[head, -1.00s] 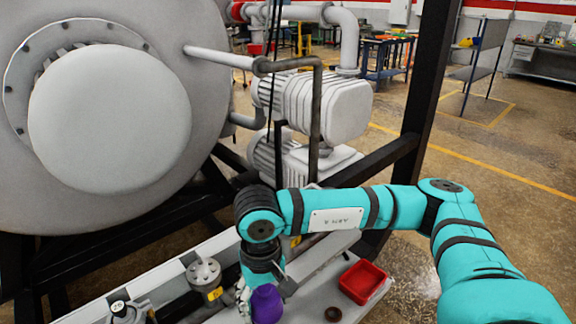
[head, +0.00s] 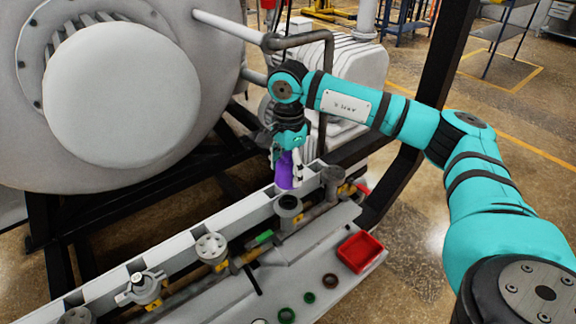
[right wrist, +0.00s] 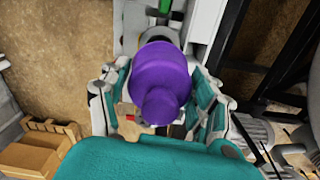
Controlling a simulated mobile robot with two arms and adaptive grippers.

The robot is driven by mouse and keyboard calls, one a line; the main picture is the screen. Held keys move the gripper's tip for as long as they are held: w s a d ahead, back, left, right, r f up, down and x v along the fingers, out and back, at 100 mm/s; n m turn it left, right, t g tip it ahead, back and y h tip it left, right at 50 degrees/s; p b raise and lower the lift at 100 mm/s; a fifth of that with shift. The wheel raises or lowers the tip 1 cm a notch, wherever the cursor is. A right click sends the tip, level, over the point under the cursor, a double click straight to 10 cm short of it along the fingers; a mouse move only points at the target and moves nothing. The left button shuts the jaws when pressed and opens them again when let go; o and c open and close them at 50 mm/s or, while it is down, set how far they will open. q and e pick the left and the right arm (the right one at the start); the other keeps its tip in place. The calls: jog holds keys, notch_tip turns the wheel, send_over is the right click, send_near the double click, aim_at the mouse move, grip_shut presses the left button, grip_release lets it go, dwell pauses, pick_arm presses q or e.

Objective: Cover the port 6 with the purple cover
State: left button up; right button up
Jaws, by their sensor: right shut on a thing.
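My right gripper (head: 286,164) is shut on the purple cover (head: 285,172) and holds it upright, near the far end of the row of ports. In the right wrist view the purple cover (right wrist: 160,82) sits between both fingers of my gripper (right wrist: 160,95) and hides much of what lies below. An open, dark-topped port (head: 289,204) stands just below the cover in the head view. Another port (head: 332,176) stands to its right. I cannot read which one is port 6. My left gripper is not in view.
Two ports with grey tops (head: 211,246) and a valve-like top (head: 140,286) stand nearer along the pipe. A red bin (head: 360,251) and several small rings (head: 330,281) lie on the grey shelf. A white beam (head: 180,245) and the furnace (head: 120,95) are behind.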

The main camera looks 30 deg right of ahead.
aim_at(288, 155)
jog(key=shift+a+f+b, duration=0.1)
jog(key=shift+f+b, duration=0.35)
jog(key=shift+f, duration=0.4)
jog(key=shift+f+b, duration=1.5)
jog(key=shift+f, duration=1.05)
jog(key=shift+f+b, duration=0.45)
jog(key=shift+f, duration=0.1)
jog(key=shift+f, duration=0.15)
jog(key=o, duration=1.2)
jog(key=shift+o, duration=0.2)
jog(key=shift+r, duration=0.3)
notch_tip(288, 155, up, 12)
jog(key=shift+f, duration=0.25)
